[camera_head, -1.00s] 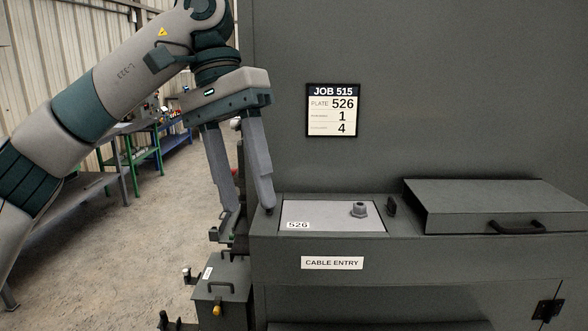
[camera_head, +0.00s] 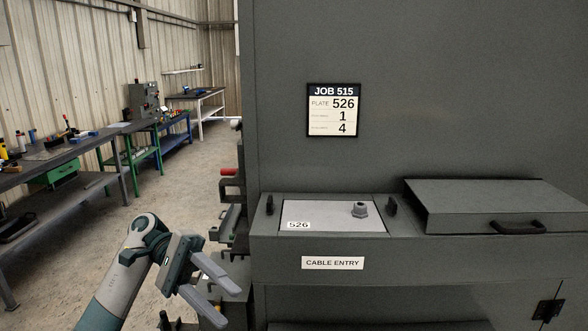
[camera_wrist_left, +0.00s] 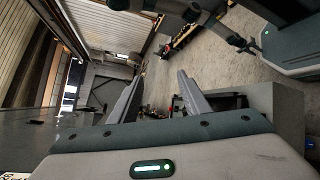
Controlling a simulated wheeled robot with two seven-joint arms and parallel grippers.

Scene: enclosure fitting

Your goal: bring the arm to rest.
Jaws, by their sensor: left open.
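My left gripper (camera_head: 222,298) is low at the left of the enclosure in the head view, with its arm coming up from the bottom. Its two grey fingers are apart with nothing between them, and they also show open and empty in the left wrist view (camera_wrist_left: 158,88). The gripper is left of and below the cable entry ledge. My right gripper is not in view.
The grey enclosure (camera_head: 440,110) fills the right side. Its ledge holds a plate marked 526 (camera_head: 325,214) with a gland (camera_head: 360,209), and a closed lid box (camera_head: 490,205). Workbenches (camera_head: 70,150) stand along the left wall. Bare floor (camera_head: 165,190) lies between.

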